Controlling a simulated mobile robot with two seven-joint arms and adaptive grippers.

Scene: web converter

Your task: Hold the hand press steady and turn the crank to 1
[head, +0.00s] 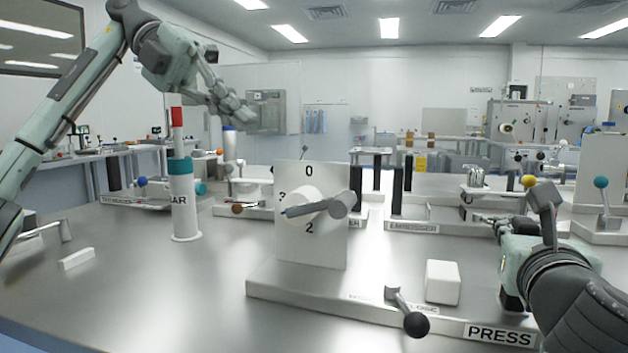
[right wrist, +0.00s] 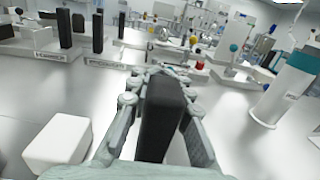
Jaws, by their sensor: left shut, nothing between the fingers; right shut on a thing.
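The hand press has a white base (head: 350,295) labelled PRESS and an upright white panel (head: 325,245). The panel shows 0 at the top, 2 at the bottom and a partly hidden mark at the left. The grey crank (head: 340,205) lies across its white hub, with a thick grip toward the right; the panel's right mark is hidden. My left gripper (head: 240,112) is shut and empty, raised above and left of the panel, apart from the crank. My right gripper (right wrist: 165,85) is shut on a black upright post (right wrist: 160,120) at the press's right end.
A white block (head: 442,282) and a black-knobbed lever (head: 407,310) are on the press base. A white column with a red top (head: 182,205) stands left of the panel. A small white bar (head: 76,258) lies at the left. Other stations stand behind. The front left table is clear.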

